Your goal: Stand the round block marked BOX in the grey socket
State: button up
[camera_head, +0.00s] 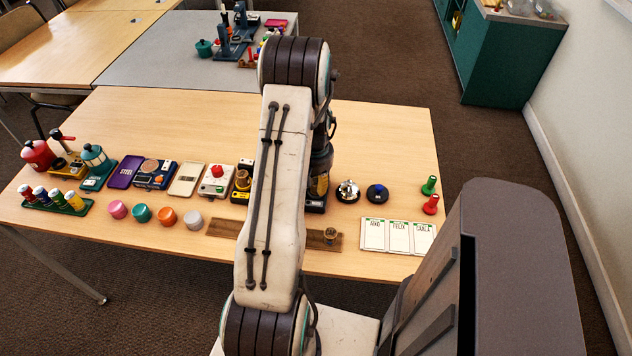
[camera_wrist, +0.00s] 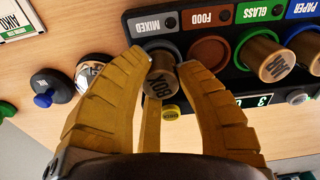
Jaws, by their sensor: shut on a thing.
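The round block marked BOX (camera_wrist: 160,86) is between the yellow fingers of my gripper (camera_wrist: 164,66) in the wrist view. My gripper is shut on it. The block's far end is at the grey socket (camera_wrist: 152,44), beside the MIXED label; part of the grey rim shows around that end. I cannot tell whether the block is fully seated or just above the socket. In the head view my own arm hides the block and the socket.
A brown socket (camera_wrist: 208,50) by FOOD is empty. A block marked JAR (camera_wrist: 268,60) stands in the green socket, and another block (camera_wrist: 307,48) is at the blue one. A silver bell (camera_head: 347,190) and blue-knobbed black base (camera_head: 377,193) stand right of my arm, near name cards (camera_head: 398,237).

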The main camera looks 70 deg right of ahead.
jog(key=shift+f, duration=0.2)
jog(key=o, duration=0.5)
jog(key=shift+o, duration=0.2)
jog(key=shift+r, duration=0.1)
notch_tip(320, 180, up, 11)
jog(key=p, duration=0.6)
jog(key=shift+a, duration=0.35)
jog(key=shift+r+p, duration=0.1)
jog(key=shift+p, duration=0.25)
jog(key=shift+r+p, duration=1.85)
jog(key=shift+r, duration=1)
